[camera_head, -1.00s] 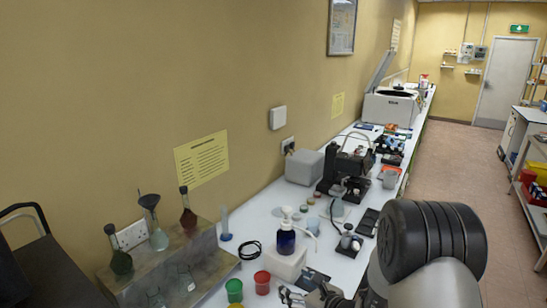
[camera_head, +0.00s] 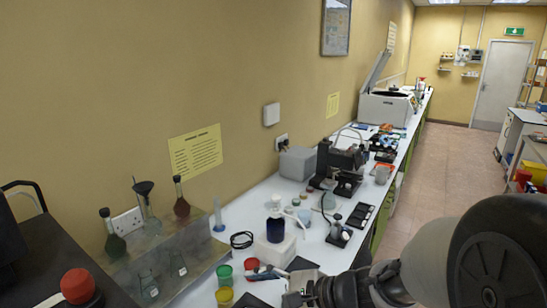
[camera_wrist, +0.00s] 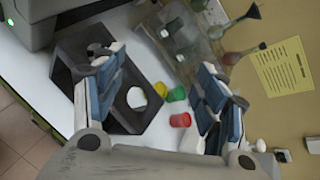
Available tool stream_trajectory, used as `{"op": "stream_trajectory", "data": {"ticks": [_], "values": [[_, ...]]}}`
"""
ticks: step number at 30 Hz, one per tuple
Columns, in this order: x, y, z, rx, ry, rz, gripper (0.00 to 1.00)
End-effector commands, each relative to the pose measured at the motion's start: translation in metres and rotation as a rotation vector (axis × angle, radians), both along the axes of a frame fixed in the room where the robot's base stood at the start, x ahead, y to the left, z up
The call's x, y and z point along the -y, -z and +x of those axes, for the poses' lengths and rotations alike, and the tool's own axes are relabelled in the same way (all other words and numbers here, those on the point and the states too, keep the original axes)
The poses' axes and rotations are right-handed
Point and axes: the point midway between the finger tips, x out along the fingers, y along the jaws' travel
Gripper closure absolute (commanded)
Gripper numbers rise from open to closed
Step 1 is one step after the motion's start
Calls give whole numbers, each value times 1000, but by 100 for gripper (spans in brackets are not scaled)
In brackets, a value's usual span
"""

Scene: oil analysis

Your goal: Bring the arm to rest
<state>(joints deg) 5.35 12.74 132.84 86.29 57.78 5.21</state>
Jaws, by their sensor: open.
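My gripper (camera_head: 290,285) is at the bottom of the head view, over the front of the white bench, close to the coloured cups. In the wrist view my gripper (camera_wrist: 160,68) has its two blue-padded fingers spread wide, with nothing held between them. My arm reaches in from the lower right of the head view. Its large dark joint fills that corner and hides part of the bench edge and floor.
Near the gripper are a green cup (camera_head: 224,270), a red cup (camera_head: 251,264) and a yellow cup (camera_head: 225,297). A dark frame (camera_wrist: 125,75) lies below the gripper.

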Motion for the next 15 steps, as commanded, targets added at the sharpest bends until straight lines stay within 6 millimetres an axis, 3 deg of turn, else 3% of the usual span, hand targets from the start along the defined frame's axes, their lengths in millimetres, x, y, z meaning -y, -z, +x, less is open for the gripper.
{"op": "stream_trajectory", "data": {"ticks": [1, 6, 10, 15], "values": [[-2, -4, -25, 70, -99, -80, 34], [16, 0, -102, 262, -412, -382, 34], [51, 12, -147, 401, -618, -645, 34], [110, 22, -183, 548, -828, -1001, 34]]}}
